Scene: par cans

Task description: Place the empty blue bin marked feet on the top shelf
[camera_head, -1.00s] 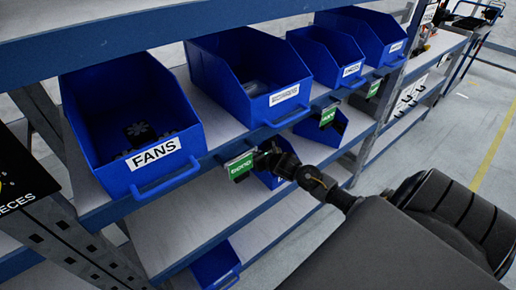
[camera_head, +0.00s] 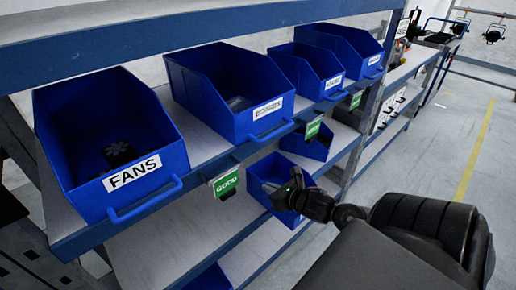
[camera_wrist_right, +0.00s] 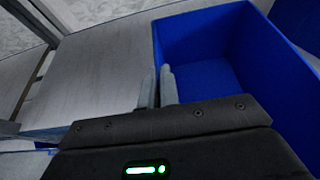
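A blue bin (camera_head: 266,172) is at the front of the lower shelf, below the green tag. Its label is not readable, so I cannot confirm the feet marking. In the right wrist view the bin (camera_wrist_right: 205,65) looks empty inside. My right gripper (camera_head: 292,186) is at this bin, and its fingers (camera_wrist_right: 158,88) are close together. One finger lies outside the bin's wall and one inside, so they appear shut on the wall; the contact itself is partly hidden. My left gripper is not in view.
The shelf above the bin holds a FANS bin (camera_head: 110,150), a large labelled bin (camera_head: 230,90) and two smaller bins (camera_head: 310,70) (camera_head: 345,50). Another blue bin (camera_head: 310,146) stands further right on the lower shelf. Green tags (camera_head: 226,183) hang at the shelf edge. Floor (camera_head: 440,140) to the right is clear.

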